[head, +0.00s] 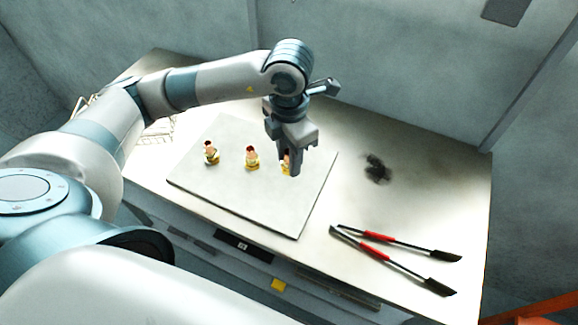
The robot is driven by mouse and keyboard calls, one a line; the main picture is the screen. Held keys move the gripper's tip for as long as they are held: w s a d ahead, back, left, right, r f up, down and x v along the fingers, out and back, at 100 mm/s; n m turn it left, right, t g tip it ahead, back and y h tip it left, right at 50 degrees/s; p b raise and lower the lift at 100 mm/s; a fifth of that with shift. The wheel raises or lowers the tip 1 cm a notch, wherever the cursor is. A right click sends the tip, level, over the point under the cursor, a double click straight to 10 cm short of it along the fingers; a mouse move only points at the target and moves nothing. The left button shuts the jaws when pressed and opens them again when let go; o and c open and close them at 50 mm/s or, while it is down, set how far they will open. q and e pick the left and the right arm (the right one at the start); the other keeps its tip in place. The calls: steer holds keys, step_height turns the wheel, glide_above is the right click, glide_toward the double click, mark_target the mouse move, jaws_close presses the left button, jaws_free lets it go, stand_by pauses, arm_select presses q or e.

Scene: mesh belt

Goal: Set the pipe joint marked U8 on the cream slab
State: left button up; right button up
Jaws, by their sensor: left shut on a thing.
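The cream slab (225,195) lies flat on the table, a pale square board. Two small pieces with yellow bases and red-brown tops, the left one (211,153) and the middle one (252,157), stand on it. My left gripper (291,168) points down over the slab's right part, shut on a similar small piece (285,166), mostly hidden by the fingers. I cannot tell whether this piece touches the slab. No U8 mark is legible on any piece. My right gripper is not in view.
Long-handled red and black tools (378,237) lie on the table (440,190) right of the slab. A dark irregular thing (377,168) lies behind them. A wire rack (155,135) is at the left, partly behind my arm. The slab's front part is clear.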

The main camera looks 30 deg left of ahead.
arm_select(q)
steer(key=shift+f+p, duration=0.9)
steer(key=shift+f, duration=1.05)
steer(key=shift+f, duration=0.1)
steer(key=shift+f, duration=0.1)
steer(key=o, duration=1.2)
